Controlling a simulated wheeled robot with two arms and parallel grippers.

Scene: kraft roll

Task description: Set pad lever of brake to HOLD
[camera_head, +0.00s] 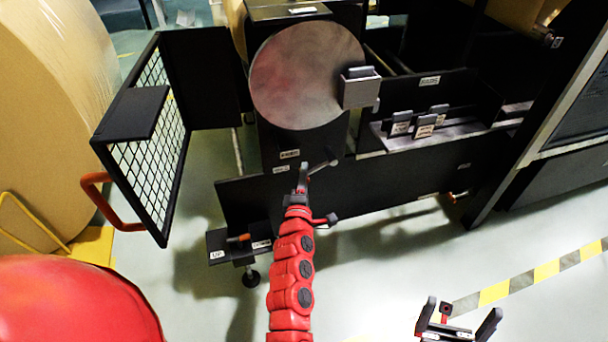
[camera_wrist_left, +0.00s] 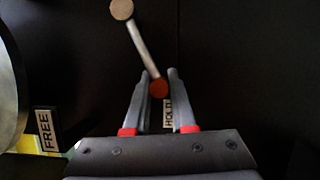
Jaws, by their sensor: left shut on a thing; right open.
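The pad lever (camera_wrist_left: 143,50) is a thin grey arm in the left wrist view, running from a round pivot at the top down to a red end knob (camera_wrist_left: 158,89). The knob sits between the fingers of my left gripper (camera_wrist_left: 160,82), which is shut on it. A HOLD label (camera_wrist_left: 168,111) shows just below, partly hidden by a finger. A FREE label (camera_wrist_left: 45,131) is at the lower left. In the head view my left gripper (camera_head: 303,178) meets the lever (camera_head: 322,165) below the round brake disc (camera_head: 308,75). My right gripper (camera_head: 462,312) is open and empty.
A mesh guard door (camera_head: 150,140) with a red handle stands open at the left, near a large kraft roll (camera_head: 60,90). A rack with several labelled blocks (camera_head: 425,122) is at the right. A small UP-labelled pedal plate (camera_head: 217,254) is low down.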

